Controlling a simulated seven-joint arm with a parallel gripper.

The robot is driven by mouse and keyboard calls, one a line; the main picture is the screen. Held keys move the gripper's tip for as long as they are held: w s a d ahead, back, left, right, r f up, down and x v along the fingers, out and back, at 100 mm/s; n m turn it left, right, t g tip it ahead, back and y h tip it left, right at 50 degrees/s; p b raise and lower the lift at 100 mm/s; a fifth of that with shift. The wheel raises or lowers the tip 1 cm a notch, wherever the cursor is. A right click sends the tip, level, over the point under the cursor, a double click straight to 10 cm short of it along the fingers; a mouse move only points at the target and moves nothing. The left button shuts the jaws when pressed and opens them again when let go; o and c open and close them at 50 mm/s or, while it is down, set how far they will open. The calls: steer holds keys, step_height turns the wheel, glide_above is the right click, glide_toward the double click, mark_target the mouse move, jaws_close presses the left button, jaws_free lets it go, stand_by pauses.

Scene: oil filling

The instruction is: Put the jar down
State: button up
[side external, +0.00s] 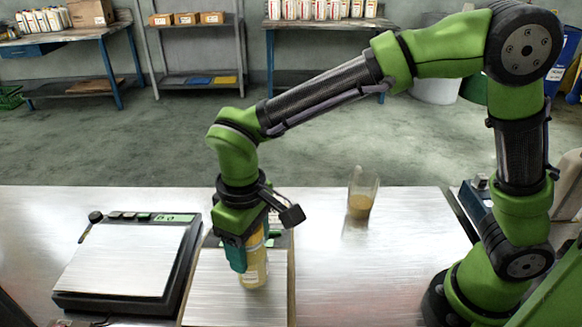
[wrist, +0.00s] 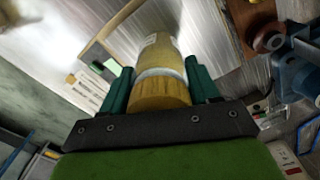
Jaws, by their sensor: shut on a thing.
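The jar (side external: 253,272) is yellowish with a pale label and stands upright, or nearly so, at the right scale plate in the side external view. My gripper (side external: 247,256) is shut on it from above, with teal fingers on either side. In the wrist view the jar (wrist: 158,75) sits between the two teal fingers of my gripper (wrist: 160,88), its ribbed yellow lid closest to the camera. I cannot tell whether its base touches the plate. The fingers hide part of its upper side.
A scale (side external: 125,262) with a bare plate lies at the left. The second scale's plate (side external: 215,290) is under the jar. A clear cup (side external: 361,198) with yellow-brown liquid stands to the right. The metal table (side external: 350,275) is clear between the right scale and my base.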

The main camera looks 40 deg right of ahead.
steer(key=shift+f, duration=0.15)
steer(key=o, duration=1.1)
steer(key=shift+o, duration=0.2)
step_height(320, 180, up, 12)
steer(key=shift+r, duration=0.1)
steer(key=s+d+f+m+t+y, duration=0.1)
steer(key=s+d+m+t, duration=0.2)
steer(key=d, duration=0.8)
steer(key=s+d+m+t+y, duration=0.1)
steer(key=s+d+m+t, duration=0.3)
steer(key=d, duration=0.7)
steer(key=shift+s+f+m, duration=0.35)
steer(key=shift+s+m, duration=0.05)
steer(key=shift+s, duration=0.35)
